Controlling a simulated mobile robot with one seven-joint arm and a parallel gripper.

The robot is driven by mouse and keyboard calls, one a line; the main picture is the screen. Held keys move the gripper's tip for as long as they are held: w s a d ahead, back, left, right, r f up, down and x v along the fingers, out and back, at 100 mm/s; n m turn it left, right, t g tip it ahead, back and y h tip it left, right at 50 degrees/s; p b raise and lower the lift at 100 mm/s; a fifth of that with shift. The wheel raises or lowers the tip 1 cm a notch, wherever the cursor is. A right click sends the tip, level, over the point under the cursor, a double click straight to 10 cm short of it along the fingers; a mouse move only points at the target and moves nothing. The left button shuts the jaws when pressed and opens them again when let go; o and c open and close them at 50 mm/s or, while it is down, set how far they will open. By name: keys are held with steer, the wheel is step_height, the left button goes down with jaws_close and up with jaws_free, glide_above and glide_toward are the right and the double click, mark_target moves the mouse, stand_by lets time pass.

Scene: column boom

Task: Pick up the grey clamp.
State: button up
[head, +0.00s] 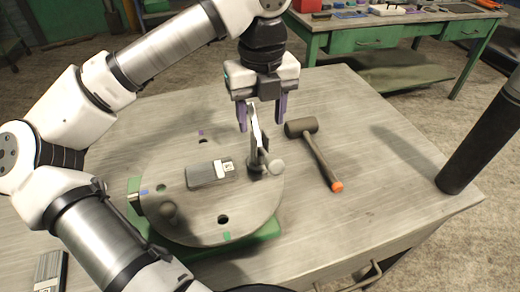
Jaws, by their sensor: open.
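The grey clamp (256,138) looks like the slim upright piece with a rounded grey end low on its right side. It stands at the right part of a round grey plate (200,226). My gripper (262,120) points down above it, with its two purple-tipped fingers spread apart. The clamp's upper end reaches up between the fingers in the picture. I cannot tell whether either finger touches it. The clamp's foot is dark and partly hidden by its own parts.
A mallet (318,158) lies just right of the clamp. A dark post (482,140) stands at right. A green workbench (375,40) is behind.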

mark_target(260, 134)
steer(key=shift+a+f+p, duration=0.15)
steer(key=shift+f+p, duration=0.7)
steer(key=shift+f, duration=1.75)
steer(key=shift+c, duration=0.4)
steer(key=c, duration=0.9)
steer(key=shift+c, duration=0.5)
steer(key=shift+r, duration=0.15)
step_height(260, 134, up, 20)
steer(key=b, duration=0.1)
steer(key=shift+b, duration=0.3)
